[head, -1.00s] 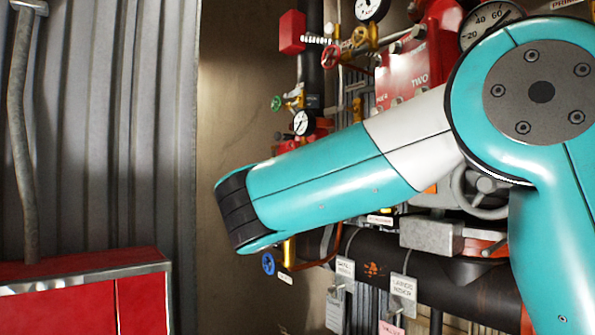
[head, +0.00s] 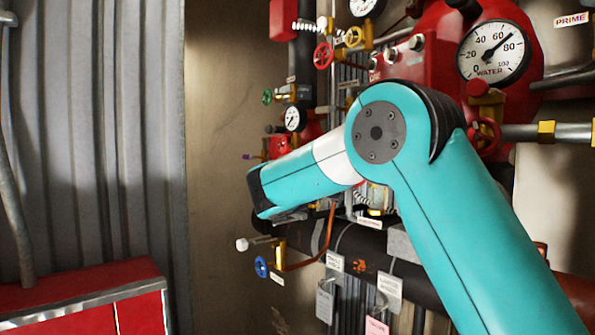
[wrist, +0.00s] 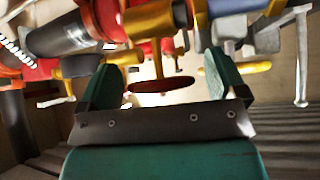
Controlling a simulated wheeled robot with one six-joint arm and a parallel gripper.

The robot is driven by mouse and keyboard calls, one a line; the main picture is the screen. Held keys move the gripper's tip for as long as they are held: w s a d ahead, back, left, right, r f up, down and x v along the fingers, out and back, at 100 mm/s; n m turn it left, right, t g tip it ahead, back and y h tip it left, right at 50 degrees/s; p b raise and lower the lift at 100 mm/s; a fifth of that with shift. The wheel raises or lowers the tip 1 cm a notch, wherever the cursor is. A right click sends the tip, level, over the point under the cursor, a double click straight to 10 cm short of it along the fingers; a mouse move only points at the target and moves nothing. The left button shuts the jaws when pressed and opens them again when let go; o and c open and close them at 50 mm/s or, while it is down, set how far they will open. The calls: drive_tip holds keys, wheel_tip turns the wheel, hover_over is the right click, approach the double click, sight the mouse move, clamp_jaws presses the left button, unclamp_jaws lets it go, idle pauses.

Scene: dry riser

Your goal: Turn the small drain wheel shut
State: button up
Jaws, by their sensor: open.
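Several small handwheels show in the head view: a blue one (head: 261,266) low on a brass valve, a green one (head: 267,97), and a red one (head: 323,55) higher up. I cannot tell by label which is the drain wheel. In the wrist view my gripper (wrist: 163,80) is open, its two teal fingers spread. A red wheel (wrist: 162,87), seen nearly edge-on on a brass stem, shows between the fingers, with no visible contact. Its distance is unclear. My gripper is hidden in the head view behind my arm.
A dark horizontal pipe (head: 370,250) with hanging tags runs below my arm. A water gauge (head: 494,53) is at upper right. A red cabinet (head: 85,290) stands at lower left. The bare wall left of the valves is clear. Brass fittings (wrist: 80,65) crowd the gripper.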

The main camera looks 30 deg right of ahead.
drive_tip(key=c, duration=0.9)
drive_tip(key=f+b, duration=0.1)
drive_tip(key=b, duration=0.2)
drive_tip(key=shift+m+t, duration=0.3)
drive_tip(key=shift+m, duration=0.1)
drive_tip(key=shift+m+h+b, duration=0.3)
drive_tip(key=shift+b, duration=0.65)
drive_tip(key=shift+r+m+t+h+b, duration=0.1)
drive_tip(key=shift+m+t+h+b, duration=0.35)
drive_tip(key=shift+b, duration=0.7)
drive_tip(key=shift+r+m+h+b, duration=0.25)
drive_tip(key=shift+r+m+b, duration=0.05)
drive_tip(key=shift+m+b, duration=0.1)
drive_tip(key=o, duration=0.9)
